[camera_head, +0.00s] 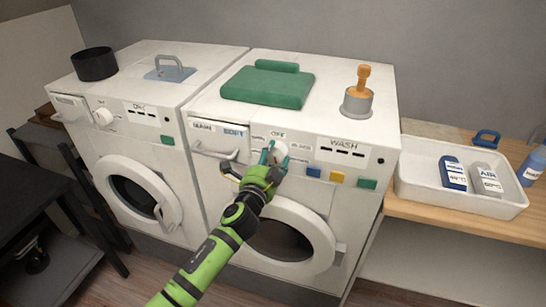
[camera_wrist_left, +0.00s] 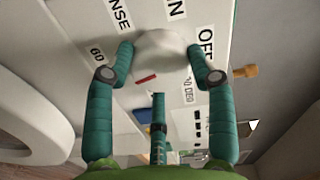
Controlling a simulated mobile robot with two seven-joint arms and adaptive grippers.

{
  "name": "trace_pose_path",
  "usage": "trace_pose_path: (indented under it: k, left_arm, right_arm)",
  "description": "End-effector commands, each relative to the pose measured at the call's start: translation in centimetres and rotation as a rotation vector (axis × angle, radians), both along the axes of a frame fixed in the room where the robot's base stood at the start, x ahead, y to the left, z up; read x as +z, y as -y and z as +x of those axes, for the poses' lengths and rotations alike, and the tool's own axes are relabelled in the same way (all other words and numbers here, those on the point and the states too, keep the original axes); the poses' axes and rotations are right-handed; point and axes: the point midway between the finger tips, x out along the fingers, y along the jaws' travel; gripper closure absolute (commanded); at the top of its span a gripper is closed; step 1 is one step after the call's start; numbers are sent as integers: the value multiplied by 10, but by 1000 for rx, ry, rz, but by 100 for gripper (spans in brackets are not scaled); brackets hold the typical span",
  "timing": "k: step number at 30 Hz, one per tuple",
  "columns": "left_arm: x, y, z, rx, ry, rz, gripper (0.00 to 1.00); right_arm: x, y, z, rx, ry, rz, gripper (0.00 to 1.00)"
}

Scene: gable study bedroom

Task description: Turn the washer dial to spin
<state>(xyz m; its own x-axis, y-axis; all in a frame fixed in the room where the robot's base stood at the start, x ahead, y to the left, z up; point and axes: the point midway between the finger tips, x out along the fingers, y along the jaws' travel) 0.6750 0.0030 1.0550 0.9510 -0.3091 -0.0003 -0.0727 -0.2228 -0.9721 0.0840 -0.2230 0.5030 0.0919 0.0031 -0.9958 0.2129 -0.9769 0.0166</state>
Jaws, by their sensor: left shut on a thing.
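The washer (camera_head: 300,190) is the right of two white machines, marked WASH. Its round pale dial (camera_head: 279,149) sits on the front panel below an OFF label. My left gripper (camera_head: 274,157) has its teal fingers on both sides of the dial and is shut on it. In the left wrist view the dial (camera_wrist_left: 160,48) lies between the fingertips (camera_wrist_left: 166,66). Labels ending in NSE and N and an OFF label surround it. A small red mark (camera_wrist_left: 146,78) shows by the dial's lower edge; which label it faces is unclear. My right gripper is not in view.
The dryer (camera_head: 145,165) stands on the left with a black pot (camera_head: 95,63) on top. A white tray (camera_head: 447,201) with bottles stands on the right counter.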

Motion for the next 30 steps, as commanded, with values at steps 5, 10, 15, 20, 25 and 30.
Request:
trace_pose_path:
  k: [5, 10, 15, 20, 25, 30]
  left_arm:
    - [4, -1, 1, 1, 58, 162, 77]
    - [4, 0, 1, 1, 108, 315, 77]
    - [5, 0, 1, 1, 160, 469, 77]
    - [5, 0, 1, 2, 205, 614, 77]
    - [5, 0, 1, 2, 255, 766, 77]
    - [6, 0, 1, 2, 306, 920, 77]
  right_arm:
    - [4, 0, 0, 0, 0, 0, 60]
    - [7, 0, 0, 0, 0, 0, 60]
    - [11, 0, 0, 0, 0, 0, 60]
    - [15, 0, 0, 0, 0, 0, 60]
    - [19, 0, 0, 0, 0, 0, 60]
    - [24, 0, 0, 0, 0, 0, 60]
